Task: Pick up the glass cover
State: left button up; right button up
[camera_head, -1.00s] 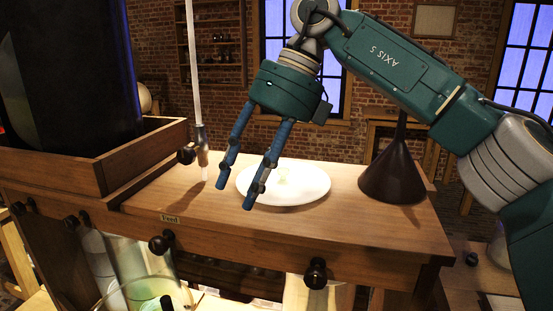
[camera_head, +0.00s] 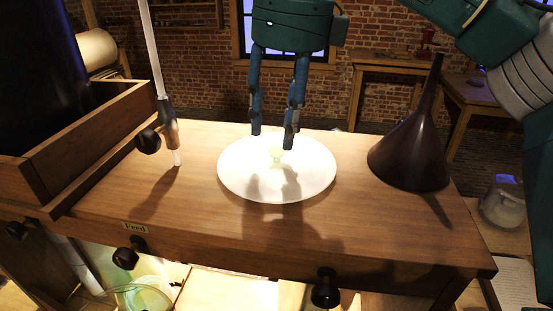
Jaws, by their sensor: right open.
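The glass cover (camera_head: 240,178) appears as a round, pale white disc lying flat on the wooden bench top, with a small pale greenish knob (camera_head: 276,157) near its middle. My right gripper (camera_head: 273,140) points down over the cover, its two blue fingers apart and empty. Its fingertips are close to the knob in the picture; I cannot tell whether they touch anything. The finger shadows fall across the cover. My left gripper is not in view.
A dark funnel (camera_head: 411,152) stands on the bench right of the cover. A white tube with a dark tap (camera_head: 169,128) hangs at its left. A wooden tray (camera_head: 85,150) holds a large dark container at far left. Dark knobs line the bench's front edge.

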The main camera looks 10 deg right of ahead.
aim_at(277, 149)
jog(key=f, duration=0.1)
jog(key=f+p, duration=0.2)
jog(key=shift+w+f, duration=0.25)
jog(key=shift+f, duration=0.5)
jog(key=c, duration=0.9)
grip_shut()
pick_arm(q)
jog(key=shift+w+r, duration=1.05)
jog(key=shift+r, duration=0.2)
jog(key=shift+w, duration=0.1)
